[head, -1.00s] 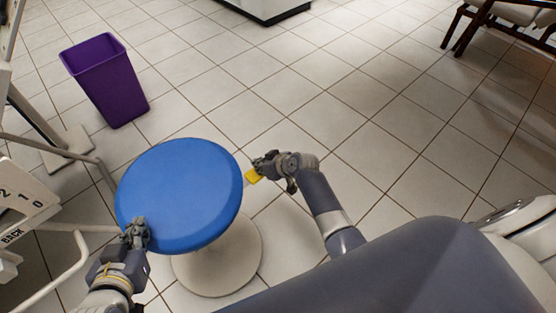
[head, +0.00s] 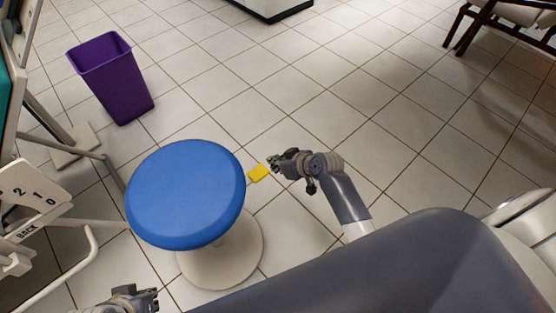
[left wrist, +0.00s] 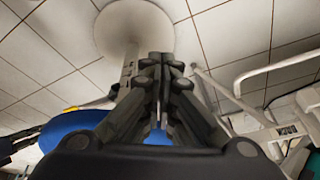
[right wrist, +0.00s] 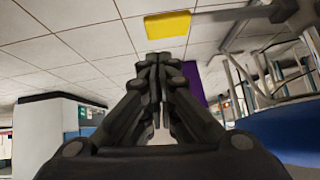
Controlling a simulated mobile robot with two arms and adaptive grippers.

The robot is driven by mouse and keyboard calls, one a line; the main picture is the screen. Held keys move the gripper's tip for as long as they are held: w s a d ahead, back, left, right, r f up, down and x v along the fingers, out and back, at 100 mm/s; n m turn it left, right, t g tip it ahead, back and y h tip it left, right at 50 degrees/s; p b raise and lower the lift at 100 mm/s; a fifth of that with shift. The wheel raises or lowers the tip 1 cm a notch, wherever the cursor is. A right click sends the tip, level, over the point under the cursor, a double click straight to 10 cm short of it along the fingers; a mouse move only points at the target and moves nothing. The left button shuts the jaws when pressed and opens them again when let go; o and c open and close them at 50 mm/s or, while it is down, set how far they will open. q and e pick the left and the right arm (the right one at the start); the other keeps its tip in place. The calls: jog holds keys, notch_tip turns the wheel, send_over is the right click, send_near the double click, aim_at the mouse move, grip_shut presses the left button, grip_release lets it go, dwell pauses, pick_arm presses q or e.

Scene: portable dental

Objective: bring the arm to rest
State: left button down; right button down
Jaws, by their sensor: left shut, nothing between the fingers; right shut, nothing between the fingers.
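My right gripper (head: 274,163) is shut and empty, to the right of the blue stool, with a small gap between its tips and a flat yellow piece (head: 258,173). The right wrist view shows its closed fingers (right wrist: 160,60) with the yellow piece (right wrist: 168,24) apart from them.
The round blue stool seat (head: 185,195) stands on a pale base (head: 220,262). A purple bin (head: 113,80) is at the back left. White framework with a numbered panel (head: 35,195) lines the left edge. A wooden chair (head: 490,30) is far right. Tiled floor between is open.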

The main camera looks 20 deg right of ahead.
jog(key=shift+s+d+r, duration=0.2)
jog(key=shift+s+r, duration=0.2)
jog(key=shift+s, duration=0.05)
dwell(0.3)
